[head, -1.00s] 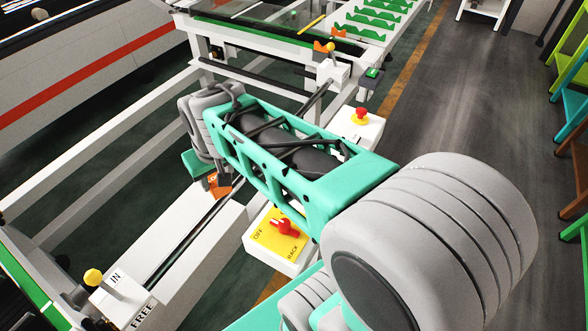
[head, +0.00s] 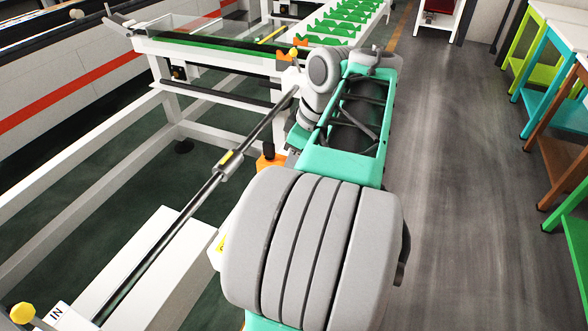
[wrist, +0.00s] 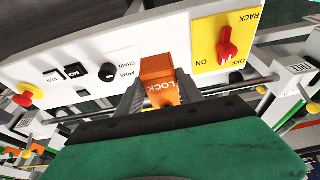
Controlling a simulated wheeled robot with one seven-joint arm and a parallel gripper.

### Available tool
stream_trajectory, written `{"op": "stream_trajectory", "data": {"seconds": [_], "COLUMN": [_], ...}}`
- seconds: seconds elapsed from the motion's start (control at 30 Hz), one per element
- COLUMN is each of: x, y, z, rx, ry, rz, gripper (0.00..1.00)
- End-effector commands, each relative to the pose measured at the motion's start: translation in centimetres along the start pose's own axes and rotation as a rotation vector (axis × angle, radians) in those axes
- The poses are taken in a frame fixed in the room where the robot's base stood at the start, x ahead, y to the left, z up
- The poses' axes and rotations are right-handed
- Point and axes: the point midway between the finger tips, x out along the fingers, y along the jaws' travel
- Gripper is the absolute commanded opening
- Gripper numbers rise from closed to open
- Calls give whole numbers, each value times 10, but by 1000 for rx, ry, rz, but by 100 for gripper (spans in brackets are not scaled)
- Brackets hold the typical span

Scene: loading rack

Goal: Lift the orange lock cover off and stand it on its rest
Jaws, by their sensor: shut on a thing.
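The orange lock cover (wrist: 158,68), marked LOCK, is between the two dark fingers of my gripper (wrist: 160,88) in the wrist view. The fingers are shut on its sides, and its lettering is upside down in the picture. Behind it is a white control panel. In the head view an orange piece (head: 268,163), apparently the same cover, shows low beside my wrist; my arm hides most of the gripper there. I cannot tell which part is the cover's rest.
The panel (wrist: 100,55) carries a black knob (wrist: 107,72), a red switch (wrist: 228,45) on a yellow plate and a red stop button (wrist: 28,92). A long rod (head: 160,245) runs left of my arm. Coloured tables (head: 560,90) stand at right; the floor (head: 450,190) between is clear.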

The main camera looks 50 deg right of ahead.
Motion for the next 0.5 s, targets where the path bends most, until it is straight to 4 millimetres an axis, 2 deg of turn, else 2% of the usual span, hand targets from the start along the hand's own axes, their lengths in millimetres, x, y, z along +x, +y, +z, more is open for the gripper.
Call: {"op": "stream_trajectory", "data": {"seconds": [0.4, 0.5], "x": [-2, 5], "y": [0, 0], "z": [2, 4], "rx": [-1, -1], "ry": [4, 4], "rz": [6, 5], "gripper": [0, 0]}}
